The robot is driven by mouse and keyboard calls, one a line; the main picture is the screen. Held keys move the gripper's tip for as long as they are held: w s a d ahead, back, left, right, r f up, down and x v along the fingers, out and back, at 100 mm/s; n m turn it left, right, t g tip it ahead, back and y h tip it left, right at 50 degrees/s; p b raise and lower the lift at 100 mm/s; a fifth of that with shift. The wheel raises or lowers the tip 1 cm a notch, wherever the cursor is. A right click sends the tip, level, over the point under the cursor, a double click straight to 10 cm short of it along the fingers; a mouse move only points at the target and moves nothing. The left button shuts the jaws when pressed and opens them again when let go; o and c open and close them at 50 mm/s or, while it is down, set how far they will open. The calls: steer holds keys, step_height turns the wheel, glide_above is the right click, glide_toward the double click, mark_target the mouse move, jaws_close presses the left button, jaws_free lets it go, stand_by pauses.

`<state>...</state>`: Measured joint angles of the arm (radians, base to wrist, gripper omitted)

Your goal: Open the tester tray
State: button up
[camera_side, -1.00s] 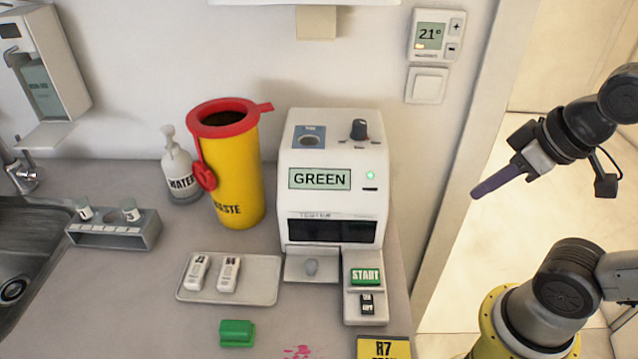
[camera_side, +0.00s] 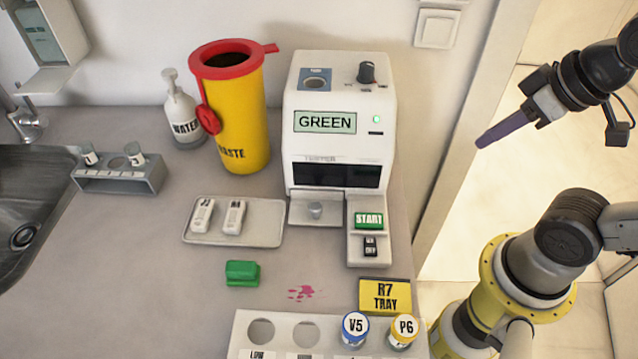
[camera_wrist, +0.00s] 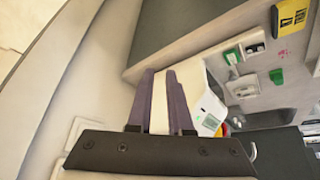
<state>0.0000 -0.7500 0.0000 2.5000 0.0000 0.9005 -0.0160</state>
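The tester (camera_side: 338,100) is a white box with a screen reading GREEN and a small green light. I cannot tell how far the tray is drawn out. My gripper (camera_side: 480,144), with purple fingers, is in the air right of the tester, well apart from the tray. In the wrist view my gripper (camera_wrist: 159,74) is open, its two fingers apart with nothing held. The tester also shows partly there (camera_wrist: 209,108), beyond the right finger.
The START button block (camera_side: 368,221) sits just right of the tray. A shallow dish (camera_side: 263,222) with two white cassettes lies left of it. A yellow waste bin (camera_side: 242,120) stands left of the tester. A green block (camera_side: 242,272) and a vial rack (camera_side: 250,325) lie in front.

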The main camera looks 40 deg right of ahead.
steer(key=shift+o, duration=1.2)
steer(key=shift+s+f+n, duration=0.1)
steer(key=shift+s+n, duration=0.05)
steer(key=shift+n, duration=0.15)
steer(key=shift+o, duration=1.2)
steer(key=shift+r+n, duration=0.4)
steer(key=shift+n, duration=0.1)
steer(key=shift+o, duration=0.5)
steer(key=w+a+r+n+g, duration=0.1)
steer(key=w+a+r+n, duration=0.1)
steer(key=w+r+n, duration=0.3)
steer(key=shift+a+r+n, duration=0.15)
steer(key=shift+r+n, duration=0.2)
steer(key=shift+n, duration=0.15)
steer(key=n+g, duration=0.5)
steer(key=n, duration=0.5)
glide_above(315, 206)
step_height(315, 206, down, 6)
step_height(315, 206, down, 12)
steer(key=shift+f, duration=0.25)
